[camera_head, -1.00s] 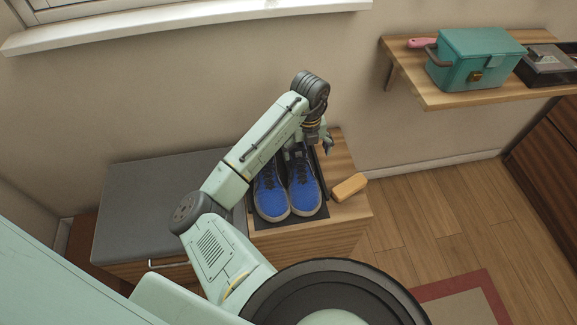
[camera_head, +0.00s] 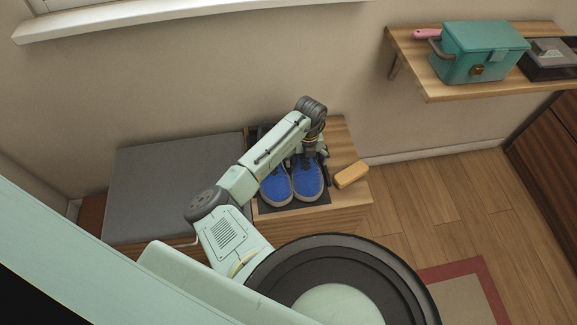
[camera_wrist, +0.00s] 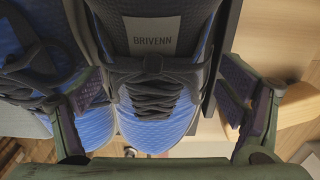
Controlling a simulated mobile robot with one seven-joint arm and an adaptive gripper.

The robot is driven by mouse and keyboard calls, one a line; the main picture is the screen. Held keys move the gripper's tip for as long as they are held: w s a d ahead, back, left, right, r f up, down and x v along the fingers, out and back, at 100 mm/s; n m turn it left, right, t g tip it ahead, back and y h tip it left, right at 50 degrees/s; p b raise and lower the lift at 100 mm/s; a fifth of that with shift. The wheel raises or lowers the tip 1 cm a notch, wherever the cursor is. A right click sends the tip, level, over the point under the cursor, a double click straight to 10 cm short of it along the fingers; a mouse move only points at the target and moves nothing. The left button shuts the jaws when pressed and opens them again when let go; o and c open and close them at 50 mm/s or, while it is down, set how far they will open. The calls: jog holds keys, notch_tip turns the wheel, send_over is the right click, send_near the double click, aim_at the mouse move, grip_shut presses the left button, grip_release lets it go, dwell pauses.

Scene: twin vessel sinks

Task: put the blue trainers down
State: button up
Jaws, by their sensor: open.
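The blue trainers (camera_head: 276,189) stand side by side on a dark mat (camera_head: 318,207) on top of the wooden cabinet, toes toward me. They have black laces and dark tongues. My gripper (camera_head: 313,160) is low over the right-hand trainer. In the wrist view my gripper (camera_wrist: 161,88) is open, with one finger on each side of that trainer (camera_wrist: 152,125). Its left finger lies between the two trainers. I cannot tell whether the fingers touch the shoe. The heels are partly hidden by my arm in the head view.
A tan block (camera_head: 351,175) lies on the cabinet just right of the trainers. A grey cushioned seat (camera_head: 175,190) adjoins on the left. A wall shelf (camera_head: 450,92) with a teal box (camera_head: 480,52) is at upper right. The wooden floor (camera_head: 430,205) below it is clear.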

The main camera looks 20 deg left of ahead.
jog(key=shift+c, duration=0.3)
jog(key=shift+a, duration=0.1)
jog(key=c, duration=1.5)
